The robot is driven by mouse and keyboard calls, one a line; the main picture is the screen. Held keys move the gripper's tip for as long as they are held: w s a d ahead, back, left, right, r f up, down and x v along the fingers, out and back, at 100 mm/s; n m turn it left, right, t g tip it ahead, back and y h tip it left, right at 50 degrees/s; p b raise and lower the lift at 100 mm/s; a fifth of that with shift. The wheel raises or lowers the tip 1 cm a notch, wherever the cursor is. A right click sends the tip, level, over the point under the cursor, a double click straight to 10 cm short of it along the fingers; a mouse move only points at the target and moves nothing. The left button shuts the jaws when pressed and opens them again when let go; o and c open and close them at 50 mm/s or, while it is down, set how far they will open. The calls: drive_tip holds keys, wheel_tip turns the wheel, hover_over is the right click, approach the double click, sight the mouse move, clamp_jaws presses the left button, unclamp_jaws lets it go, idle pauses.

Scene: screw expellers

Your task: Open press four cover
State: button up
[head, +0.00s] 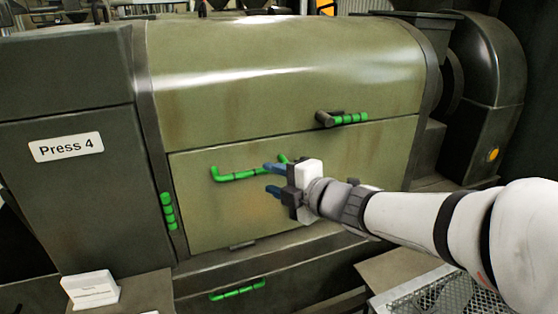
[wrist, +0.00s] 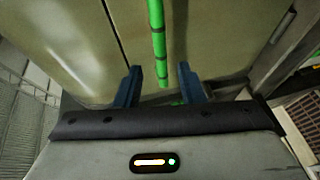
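Press 4 is marked by a white sign (head: 66,147) on its left housing. Its olive cover has a curved upper section (head: 280,75) and a flat lower panel (head: 215,205), both looking closed. A green bar handle (head: 238,176) runs across the lower panel. My gripper (head: 267,179) is at the right part of this handle, with its blue fingers apart. In the wrist view the green handle (wrist: 158,45) lies in line with the gap between the open fingers (wrist: 160,85). I cannot tell whether the fingers touch it.
Another green-gripped handle (head: 348,118) projects above the lower panel. Green grips are at the left edge (head: 168,211) and below (head: 238,290). A white block (head: 90,289) stands front left. Metal mesh (head: 435,300) lies below my arm.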

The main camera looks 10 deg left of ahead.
sight(257, 174)
drive_tip(key=x, duration=0.7)
drive_tip(key=shift+w+a, duration=0.1)
drive_tip(key=shift+a, duration=0.05)
clamp_jaws()
idle(0.4)
